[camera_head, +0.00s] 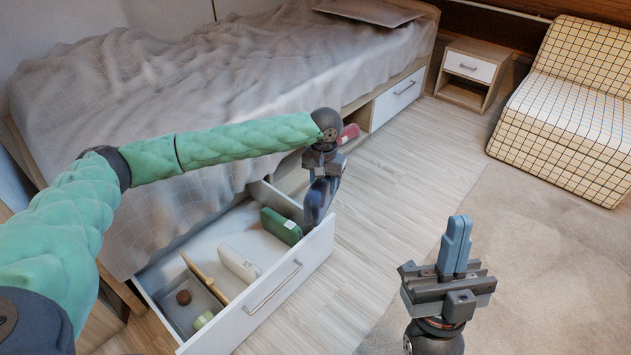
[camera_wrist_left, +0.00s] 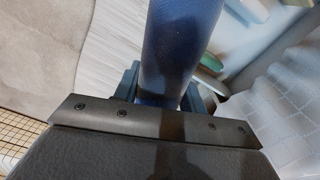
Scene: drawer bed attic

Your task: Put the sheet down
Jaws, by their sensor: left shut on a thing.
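A dark blue, rounded, roll-like thing, probably the folded or rolled sheet (camera_head: 317,202), hangs below my left gripper (camera_head: 323,172). My left gripper is shut on it; its fingers are mostly hidden. In the left wrist view the blue sheet (camera_wrist_left: 180,50) stands out from between the jaws as a smooth cylinder. In the head view it overlaps the right front corner of the open drawer (camera_head: 255,305); I cannot tell whether it touches. My right gripper (camera_head: 456,242) has its fingers together, empty, over the floor at the right.
The drawer holds a green box (camera_head: 281,226), a white box (camera_head: 240,263), a wooden strip (camera_head: 204,282) and small items. A rumpled grey cover (camera_head: 150,95) lies on the bed. A red object (camera_head: 348,133) is behind my left wrist. The nightstand (camera_head: 470,68) and checked chair (camera_head: 565,110) stand right.

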